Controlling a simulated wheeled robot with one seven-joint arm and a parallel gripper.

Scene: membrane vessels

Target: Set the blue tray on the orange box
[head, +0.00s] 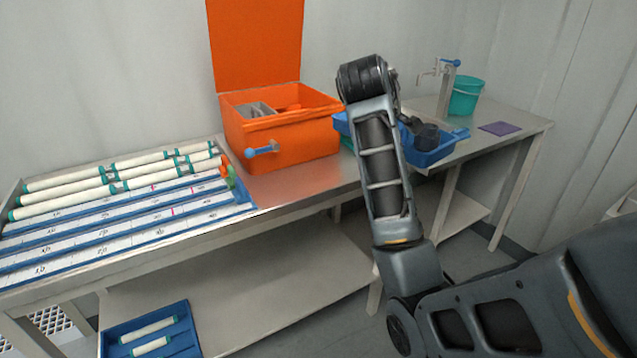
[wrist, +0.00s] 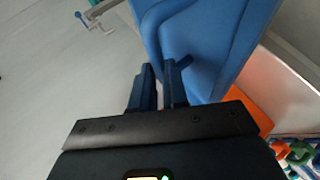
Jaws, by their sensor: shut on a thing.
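The blue tray (head: 436,156) is at the right end of the steel bench, partly hidden behind my arm. Its large blue side also fills the upper middle of the wrist view (wrist: 205,45). My gripper (wrist: 162,72) is shut on the tray, near a small blue tab; the exact grip is hard to make out. In the head view my gripper (head: 420,132) is a dark shape over the tray. The orange box (head: 290,143) stands on the bench left of the tray, its lid (head: 255,45) raised upright. A grey piece shows inside it.
A blue-edged rack (head: 130,222) with white tubes lies left of the box. A teal bucket (head: 465,97), a tap (head: 445,80) and a purple mat (head: 499,128) are on the right. A blue bin (head: 150,335) sits below. Bare bench lies before the box.

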